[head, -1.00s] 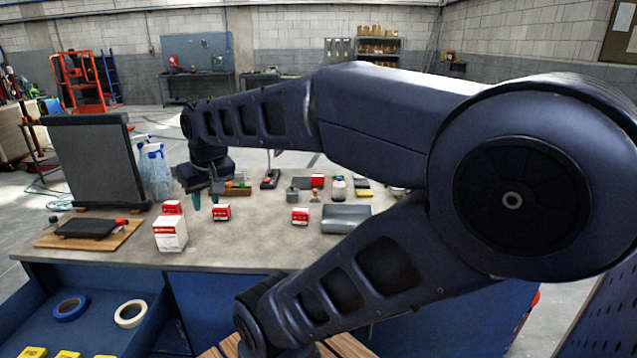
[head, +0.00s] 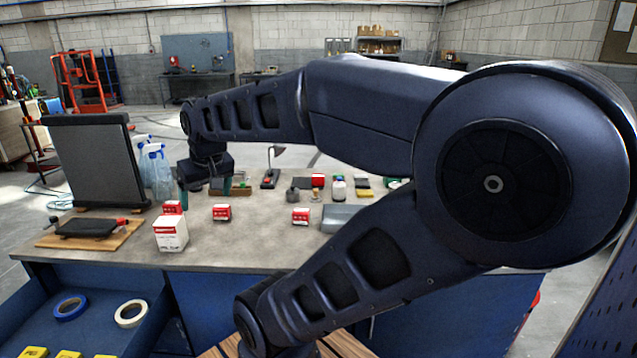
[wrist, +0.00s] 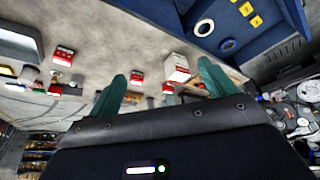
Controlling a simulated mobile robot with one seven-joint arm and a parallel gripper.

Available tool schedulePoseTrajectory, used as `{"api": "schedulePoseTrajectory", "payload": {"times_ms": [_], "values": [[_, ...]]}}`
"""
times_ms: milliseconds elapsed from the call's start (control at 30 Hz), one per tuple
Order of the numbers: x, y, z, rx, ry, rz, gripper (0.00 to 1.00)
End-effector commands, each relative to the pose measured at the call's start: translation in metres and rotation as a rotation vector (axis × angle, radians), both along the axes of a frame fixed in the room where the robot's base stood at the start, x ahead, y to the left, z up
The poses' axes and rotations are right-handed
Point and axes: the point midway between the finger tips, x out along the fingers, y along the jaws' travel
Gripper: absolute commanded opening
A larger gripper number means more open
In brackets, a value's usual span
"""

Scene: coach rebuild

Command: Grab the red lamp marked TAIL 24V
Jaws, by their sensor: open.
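Several small red-and-white boxes stand on the workbench: one at the left (head: 172,207), one in the middle (head: 222,212) and one further right (head: 300,216). A larger white box with a red top (head: 170,235) stands in front of the left one. No TAIL 24V marking is readable, so I cannot tell which is the lamp. My gripper (head: 206,190) is open and empty, above the bench behind the left and middle boxes. In the wrist view, the middle box (wrist: 137,77) shows between the teal fingers, apart from them, with the large box (wrist: 178,67) nearer the other finger.
Spray bottles (head: 157,170) and a dark upright panel (head: 97,162) stand at the left. A wooden board (head: 90,236) with a black item lies at the front left. A grey bin (head: 340,217) is partly behind my arm. Bare bench top lies between the boxes.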

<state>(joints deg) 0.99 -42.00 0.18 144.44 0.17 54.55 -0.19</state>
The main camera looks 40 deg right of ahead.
Motion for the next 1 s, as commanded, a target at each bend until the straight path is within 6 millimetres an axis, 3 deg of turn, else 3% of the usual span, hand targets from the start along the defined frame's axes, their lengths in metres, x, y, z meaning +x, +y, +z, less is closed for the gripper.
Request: {"api": "schedulePoseTrajectory", "payload": {"times_ms": [267,467,767,1000], "values": [[0.067,-0.034,0.021,0.006,0.005,-0.102,0.84],[0.121,-0.072,0.031,0.011,0.005,-0.183,0.84],[0.197,-0.148,0.029,0.015,0.005,-0.308,0.84],[0.248,-0.224,0.014,0.017,0.007,-0.407,0.84]]}}
